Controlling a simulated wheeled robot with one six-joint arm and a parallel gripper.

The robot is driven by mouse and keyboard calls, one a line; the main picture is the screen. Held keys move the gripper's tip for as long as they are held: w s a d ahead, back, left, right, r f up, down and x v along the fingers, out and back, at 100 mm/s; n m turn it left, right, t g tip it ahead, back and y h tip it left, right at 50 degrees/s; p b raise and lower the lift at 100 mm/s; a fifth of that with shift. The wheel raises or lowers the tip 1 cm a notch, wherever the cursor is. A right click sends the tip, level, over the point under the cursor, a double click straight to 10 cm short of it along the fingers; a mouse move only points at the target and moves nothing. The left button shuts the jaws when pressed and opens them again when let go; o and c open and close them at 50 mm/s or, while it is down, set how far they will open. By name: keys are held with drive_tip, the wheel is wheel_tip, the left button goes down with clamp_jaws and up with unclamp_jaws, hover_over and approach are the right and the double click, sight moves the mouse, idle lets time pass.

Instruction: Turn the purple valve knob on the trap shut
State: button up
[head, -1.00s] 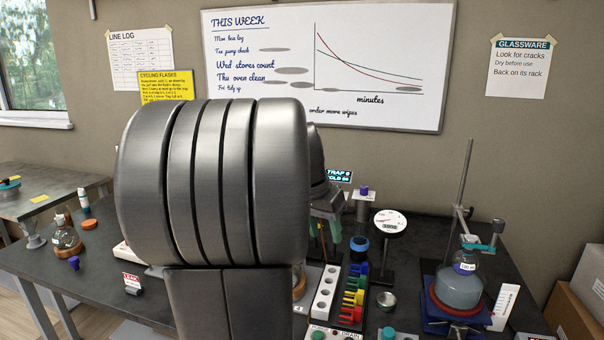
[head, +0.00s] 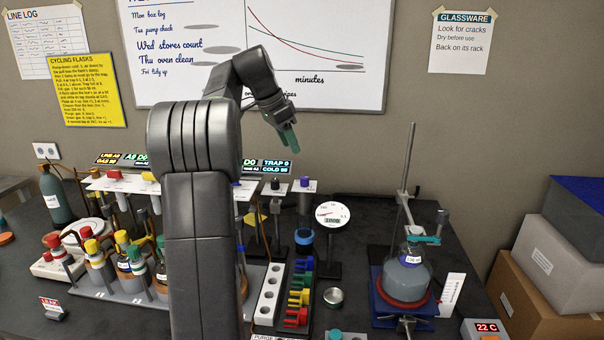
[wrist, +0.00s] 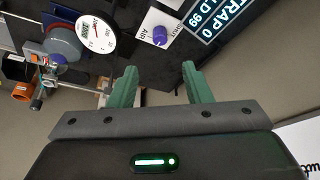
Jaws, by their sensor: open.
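A purple knob (head: 305,182) stands on a white plate at the back of the bench, right of the lit TRAP 0 / COLD sign (head: 275,167). In the wrist view the purple knob (wrist: 160,36) is on its white plate, whose lettering is only partly readable. My gripper (head: 290,142) is raised above and slightly left of the knob, its green fingers pointing down, apart from it. In the wrist view my gripper (wrist: 162,85) has its two fingers spread with nothing between them.
A round dial gauge (head: 332,215) stands just right of and in front of the knob. A flask on a blue stand (head: 404,277) with a tall rod is farther right. Racked bottles (head: 130,262) crowd the left. A whiteboard (head: 350,95) hangs on the wall behind.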

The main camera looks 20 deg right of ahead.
sight(305, 177)
drive_tip(key=x, duration=1.1)
drive_tip(key=shift+d+f, duration=0.1)
drive_tip(key=shift+f, duration=0.2)
drive_tip(key=shift+c, duration=0.5)
clamp_jaws()
